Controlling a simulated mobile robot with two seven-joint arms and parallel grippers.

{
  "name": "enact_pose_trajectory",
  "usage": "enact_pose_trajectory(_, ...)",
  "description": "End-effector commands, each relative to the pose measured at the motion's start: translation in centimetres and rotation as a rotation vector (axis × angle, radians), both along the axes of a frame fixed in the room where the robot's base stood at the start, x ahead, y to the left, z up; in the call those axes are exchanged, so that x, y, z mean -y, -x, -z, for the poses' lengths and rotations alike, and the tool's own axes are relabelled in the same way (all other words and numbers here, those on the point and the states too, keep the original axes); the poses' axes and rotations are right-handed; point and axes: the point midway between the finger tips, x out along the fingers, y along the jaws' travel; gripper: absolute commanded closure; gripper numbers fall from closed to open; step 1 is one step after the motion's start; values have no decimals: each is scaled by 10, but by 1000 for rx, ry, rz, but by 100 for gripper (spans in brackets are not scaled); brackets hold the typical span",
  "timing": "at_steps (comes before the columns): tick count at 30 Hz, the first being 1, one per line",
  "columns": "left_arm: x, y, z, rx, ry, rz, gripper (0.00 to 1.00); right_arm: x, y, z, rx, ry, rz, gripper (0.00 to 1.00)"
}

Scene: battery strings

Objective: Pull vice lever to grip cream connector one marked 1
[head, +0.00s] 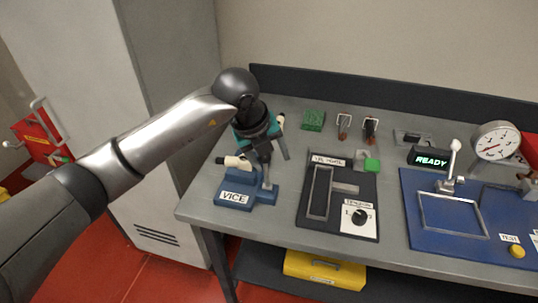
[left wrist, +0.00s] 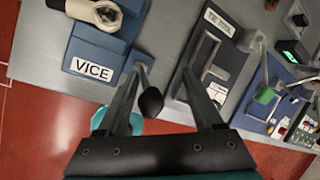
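The blue vice (head: 233,181) stands at the table's left front corner with a white VICE label, and it fills the upper left of the left wrist view (left wrist: 97,42). A cream connector (head: 236,162) lies in its top; it also shows in the wrist view (left wrist: 98,14). No number is legible on it. The vice lever, a short grey rod with a black knob (left wrist: 151,102), is at the vice's right side. My left gripper (head: 274,156) is over the lever, fingers apart. In the wrist view the knob appears between the fingers (left wrist: 165,72), nearer the left one; contact is unclear.
A dark panel (head: 367,231) with a slot and dial lies right of the vice. A blue board (head: 418,232) with a white-knobbed lever (head: 454,150) is farther right. A green block (head: 313,119) and two small clips stand behind. A grey cabinet (head: 175,60) stands left of the table.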

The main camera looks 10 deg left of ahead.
Motion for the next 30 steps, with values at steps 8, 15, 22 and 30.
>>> enact_pose_trajectory(8,-3,-1,-3,5,-2,-5,33,0,0,0,-1,-1,0,50)
enact_pose_trajectory(15,-8,8,-33,11,-3,-4,33,0,1,-3,-1,-1,0,50)
enact_pose_trajectory(22,-18,28,-85,11,-3,-4,33,-1,1,-7,-1,-1,-1,50)
enact_pose_trajectory(30,-26,46,-130,6,-2,-4,33,-1,1,-10,-1,-1,-1,50)
